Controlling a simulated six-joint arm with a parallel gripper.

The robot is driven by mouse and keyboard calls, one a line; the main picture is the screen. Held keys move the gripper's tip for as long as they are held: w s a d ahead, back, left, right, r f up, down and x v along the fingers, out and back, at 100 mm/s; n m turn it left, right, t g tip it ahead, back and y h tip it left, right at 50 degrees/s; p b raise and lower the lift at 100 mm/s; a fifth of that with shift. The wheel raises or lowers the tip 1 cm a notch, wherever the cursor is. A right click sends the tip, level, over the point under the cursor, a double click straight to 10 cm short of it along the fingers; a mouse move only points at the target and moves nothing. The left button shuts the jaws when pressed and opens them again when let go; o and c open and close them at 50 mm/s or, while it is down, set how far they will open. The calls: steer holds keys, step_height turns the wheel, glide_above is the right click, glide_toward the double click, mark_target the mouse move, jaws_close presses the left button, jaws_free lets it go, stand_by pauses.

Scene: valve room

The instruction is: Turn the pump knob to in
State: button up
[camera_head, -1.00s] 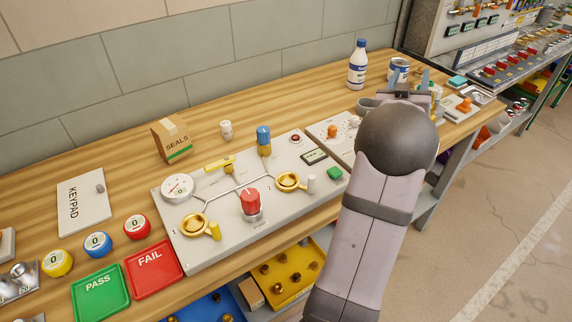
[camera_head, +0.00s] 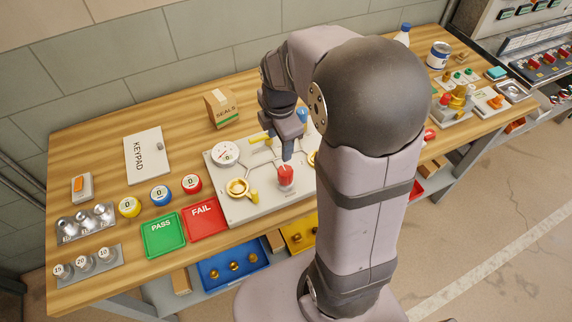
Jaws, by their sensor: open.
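A red knob (camera_head: 285,173) on a pale round base stands near the front of the white valve panel (camera_head: 220,213). The lettering by it is too small to read, so I cannot confirm from it that this is the pump knob. My gripper (camera_head: 287,154) points down just above and slightly behind the red knob. It is open and holds nothing that I can see. Only its near side shows, and I cannot tell whether a finger touches the knob. My arm hides the right part of the panel.
The panel also carries a gauge (camera_head: 226,153), a yellow lever (camera_head: 260,139), a blue-topped part (camera_head: 302,117) and a gold ring fitting (camera_head: 237,187). A SEALS box (camera_head: 222,107) stands behind. Red FAIL (camera_head: 206,219) and green PASS (camera_head: 163,236) trays lie to the left.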

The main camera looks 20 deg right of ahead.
mark_target(286, 170)
steer(key=s+g, duration=0.1)
steer(key=s, duration=0.1)
steer(key=s+n+g, duration=0.1)
steer(key=s, duration=0.1)
steer(key=shift+s+a+f+y, duration=0.15)
steer(key=shift+s+f+y, duration=0.05)
steer(key=shift+y, duration=0.1)
steer(key=shift+f+p, duration=0.8)
steer(key=shift+f, duration=2.85)
steer(key=shift+c, duration=0.6)
steer(key=c, duration=0.9)
